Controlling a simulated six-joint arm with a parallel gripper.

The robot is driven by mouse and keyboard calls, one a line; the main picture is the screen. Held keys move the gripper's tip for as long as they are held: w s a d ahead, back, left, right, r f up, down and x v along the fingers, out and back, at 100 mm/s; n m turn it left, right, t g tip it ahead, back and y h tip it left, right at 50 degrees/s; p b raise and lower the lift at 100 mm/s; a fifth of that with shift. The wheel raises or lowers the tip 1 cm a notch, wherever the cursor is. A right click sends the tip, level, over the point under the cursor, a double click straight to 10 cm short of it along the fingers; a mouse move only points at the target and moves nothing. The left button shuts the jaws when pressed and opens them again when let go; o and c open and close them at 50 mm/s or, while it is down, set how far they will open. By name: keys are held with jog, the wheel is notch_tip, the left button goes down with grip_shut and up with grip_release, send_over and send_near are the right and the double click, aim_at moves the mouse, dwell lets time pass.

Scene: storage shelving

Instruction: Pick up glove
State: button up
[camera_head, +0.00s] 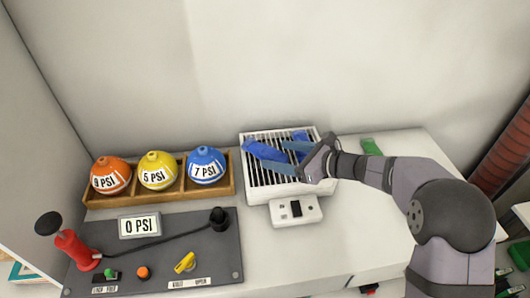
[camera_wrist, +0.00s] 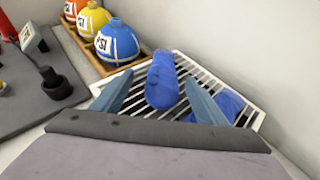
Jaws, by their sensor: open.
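A blue glove lies on a white slatted rack. In the head view one blue part of the glove (camera_head: 264,150) lies at the rack's left and another blue piece (camera_head: 300,138) shows at its right, partly behind my gripper. In the wrist view a long blue part of the glove (camera_wrist: 162,82) stands between my two fingers, and more blue (camera_wrist: 229,103) shows beyond the right finger. My gripper (camera_head: 282,156) is open above the rack, its fingers pointing left. It also shows in the wrist view (camera_wrist: 158,98). I cannot tell whether the fingers touch the glove.
The white rack (camera_head: 257,188) has a control box (camera_head: 296,210) in front. A wooden holder (camera_head: 230,188) carries orange, yellow and blue balls at the left. A grey panel (camera_head: 190,235) with a red pump (camera_head: 78,250) lies at front left. A green object (camera_head: 371,146) lies behind my arm.

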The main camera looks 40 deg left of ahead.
aim_at(274, 153)
jog(key=shift+w+p+x, duration=0.15)
jog(key=shift+p+x, duration=0.15)
jog(key=shift+x, duration=1)
jog(key=shift+w+p+x, duration=0.2)
jog(key=shift+p+x, duration=0.05)
jog(key=shift+x, duration=1)
jog(key=shift+f, duration=0.2)
jog(key=shift+d, duration=0.1)
jog(key=c, duration=1.1)
